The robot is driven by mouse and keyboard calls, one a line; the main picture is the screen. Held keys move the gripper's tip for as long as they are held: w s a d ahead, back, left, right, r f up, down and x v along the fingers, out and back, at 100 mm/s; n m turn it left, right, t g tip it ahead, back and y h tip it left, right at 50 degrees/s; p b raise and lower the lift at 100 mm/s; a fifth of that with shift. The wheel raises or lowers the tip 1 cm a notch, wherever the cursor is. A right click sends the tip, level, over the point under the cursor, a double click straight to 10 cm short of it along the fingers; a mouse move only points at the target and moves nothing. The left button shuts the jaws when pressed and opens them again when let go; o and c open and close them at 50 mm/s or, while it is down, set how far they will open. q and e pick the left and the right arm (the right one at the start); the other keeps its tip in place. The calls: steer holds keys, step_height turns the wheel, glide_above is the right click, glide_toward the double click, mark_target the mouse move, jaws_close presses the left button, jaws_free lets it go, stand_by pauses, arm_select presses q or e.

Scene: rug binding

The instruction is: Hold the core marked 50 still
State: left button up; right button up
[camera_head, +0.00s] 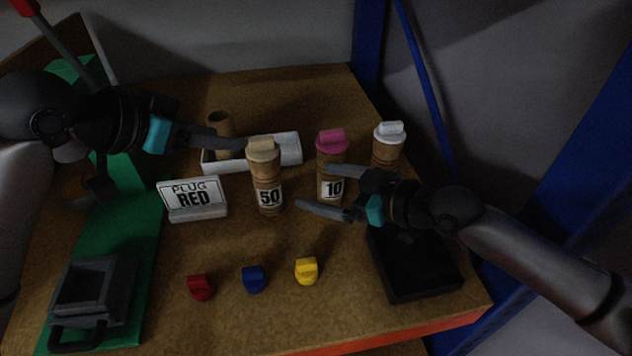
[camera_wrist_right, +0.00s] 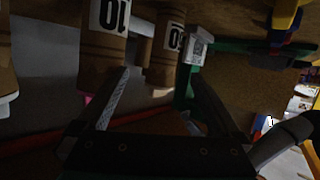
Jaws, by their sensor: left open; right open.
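The core marked 50 (camera_head: 267,190) is a brown cardboard tube standing upright on the table, with a tan plug (camera_head: 262,148) in its top. It also shows in the right wrist view (camera_wrist_right: 167,55), between and beyond the fingers. My left gripper (camera_head: 238,143) is open, its fingertips close to the upper left of this core; whether they touch cannot be told. My right gripper (camera_head: 312,186) is open and empty to the right of the core, apart from it. One right finger passes in front of the core marked 10 (camera_head: 332,190), which has a pink plug.
A white-plugged core (camera_head: 387,152) stands at the back right. A white tray (camera_head: 292,150) with a tube lies behind core 50. A sign reading PLUG RED (camera_head: 197,202) stands left. Red (camera_head: 201,287), blue (camera_head: 254,280) and yellow (camera_head: 306,271) plugs lie in front. A black tray (camera_head: 418,280) is front right.

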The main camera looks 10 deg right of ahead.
mark_target(257, 178)
steer(key=shift+g, duration=0.4)
steer(key=x, duration=1.7)
steer(key=shift+s+a+r, duration=0.15)
steer(key=shift+r, duration=0.1)
